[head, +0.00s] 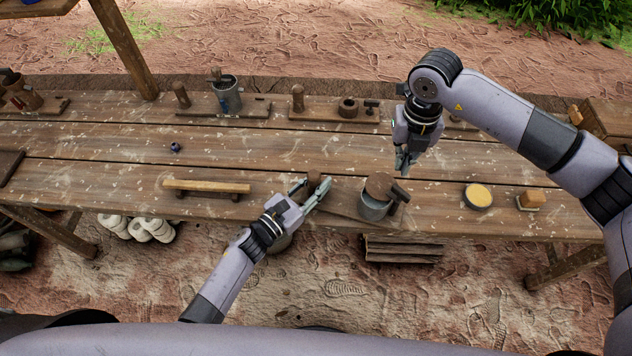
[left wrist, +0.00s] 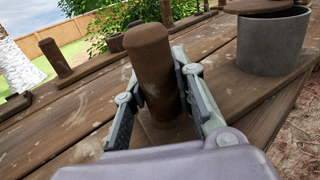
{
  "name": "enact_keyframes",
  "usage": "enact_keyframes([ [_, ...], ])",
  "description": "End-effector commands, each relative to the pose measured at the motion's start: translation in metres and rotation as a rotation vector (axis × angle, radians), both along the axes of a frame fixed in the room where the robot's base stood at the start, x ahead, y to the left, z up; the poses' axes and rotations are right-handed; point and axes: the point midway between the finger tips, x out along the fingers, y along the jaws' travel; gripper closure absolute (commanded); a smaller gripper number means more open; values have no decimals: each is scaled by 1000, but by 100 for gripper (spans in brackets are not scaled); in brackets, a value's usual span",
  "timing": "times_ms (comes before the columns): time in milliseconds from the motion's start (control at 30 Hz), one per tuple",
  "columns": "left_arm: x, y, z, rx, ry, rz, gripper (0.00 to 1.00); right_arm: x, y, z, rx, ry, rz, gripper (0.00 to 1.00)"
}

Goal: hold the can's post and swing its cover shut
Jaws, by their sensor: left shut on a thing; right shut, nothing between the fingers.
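The can (head: 372,211) is a grey metal cylinder on a wooden board on the bench. Its brown round cover (head: 379,186) lies over the mouth, offset towards the far side, with a dark block beside it. In the left wrist view the cover (left wrist: 262,6) sits off-centre on the can (left wrist: 272,45). The brown wooden post (head: 315,177) stands left of the can. My left gripper (head: 318,190) is shut on the post (left wrist: 155,65), a finger on each side. My right gripper (head: 402,170) is shut and empty, pointing down above the bench behind the can, apart from the cover.
A wooden bar (head: 207,185) lies left of my left gripper. A round yellow-topped dish (head: 478,196) and a small block (head: 531,200) are to the right. Boards with posts and a grey can (head: 226,92) line the back edge. The middle of the bench is mostly clear.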

Motion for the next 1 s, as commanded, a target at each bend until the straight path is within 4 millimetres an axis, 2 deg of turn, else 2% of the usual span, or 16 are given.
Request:
enact_keyframes([
  [200, 0, 0, 0, -2, 0, 0, 100, 1, 0, 23, 1, -2, 1, 100],
  [667, 0, 0, 0, -1, 0, 0, 100, 1, -1, 29, -1, -2, 0, 100],
  [1000, 0, 0, 0, -1, 1, 0, 100, 1, 0, 59, 1, -3, -1, 100],
])
